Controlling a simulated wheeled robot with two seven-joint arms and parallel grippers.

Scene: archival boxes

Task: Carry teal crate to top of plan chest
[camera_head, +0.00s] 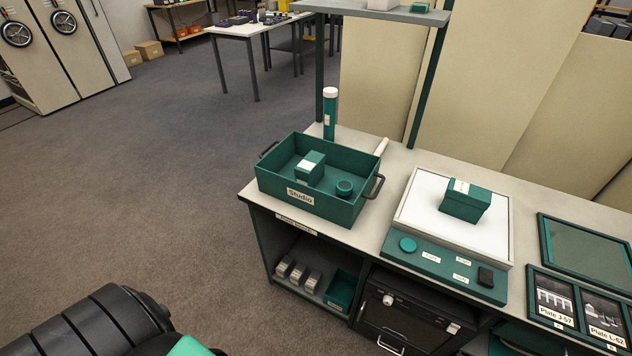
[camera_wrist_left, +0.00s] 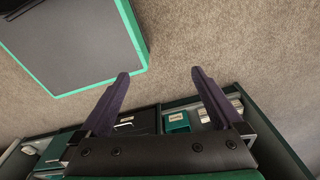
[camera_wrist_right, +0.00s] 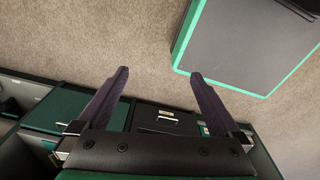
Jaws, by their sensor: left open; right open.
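The teal crate (camera_head: 311,210) sits on the left end of the workbench in the head view. It has a "Studio" label on its front wall and a dark handle at each end. A small teal box (camera_head: 310,170) and a small round teal pot (camera_head: 344,188) are inside it. My left gripper (camera_wrist_left: 160,80) is open and empty in the left wrist view, over the floor and the bench front. My right gripper (camera_wrist_right: 158,78) is open and empty in the right wrist view. Neither gripper shows in the head view. I cannot identify a plan chest for certain.
A teal tube (camera_head: 329,115) stands behind the crate, with a white roll beside it. A white-topped copy stand (camera_head: 420,205) holding a teal box is to the right. Framed plates (camera_head: 577,305) lie farther right. Open carpet (camera_head: 150,190) spreads left of the workbench.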

